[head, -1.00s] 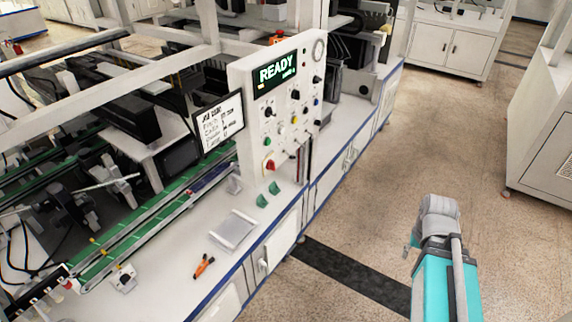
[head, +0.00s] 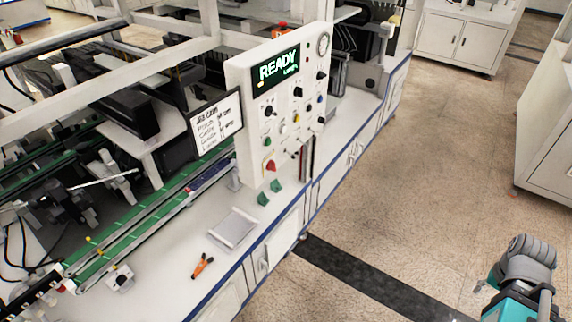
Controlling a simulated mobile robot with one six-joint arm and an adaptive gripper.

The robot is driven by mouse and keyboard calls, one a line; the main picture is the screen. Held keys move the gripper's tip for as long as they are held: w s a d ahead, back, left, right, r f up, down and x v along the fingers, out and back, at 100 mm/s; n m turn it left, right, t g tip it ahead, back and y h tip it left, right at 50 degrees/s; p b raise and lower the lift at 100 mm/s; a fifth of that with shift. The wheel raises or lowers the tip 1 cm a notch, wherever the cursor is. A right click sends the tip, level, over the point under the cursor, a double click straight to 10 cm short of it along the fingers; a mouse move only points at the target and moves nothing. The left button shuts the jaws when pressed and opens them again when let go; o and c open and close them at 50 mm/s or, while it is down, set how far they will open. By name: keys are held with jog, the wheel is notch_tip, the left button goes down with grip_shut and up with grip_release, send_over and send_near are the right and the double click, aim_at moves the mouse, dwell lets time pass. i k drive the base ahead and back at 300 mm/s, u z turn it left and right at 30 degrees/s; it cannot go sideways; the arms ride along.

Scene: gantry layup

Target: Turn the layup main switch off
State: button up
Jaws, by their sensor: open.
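The white control panel (head: 243,111) stands upright on the bench, its display (head: 278,67) reading READY. A red knob (head: 271,166) sits low on the panel's left side and looks like the main switch, but its label is too small to read. Its on or off position cannot be told. Above it are a green button (head: 267,142) and several dark knobs and small coloured buttons. My arm shows at the bottom right, over the floor and well apart from the panel. My gripper itself is not visible.
A sign (head: 215,124) stands left of the panel. A grey tray (head: 233,229), green blocks (head: 263,199) and an orange tool (head: 202,265) lie on the bench top (head: 168,288). A red-topped button (head: 281,26) is above the panel. The floor aisle (head: 400,200) is clear.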

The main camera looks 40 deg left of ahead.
aim_at(271, 166)
jog(key=z, duration=0.05)
jog(key=k, duration=1.3)
jog(key=u, duration=0.9)
jog(key=i, duration=1)
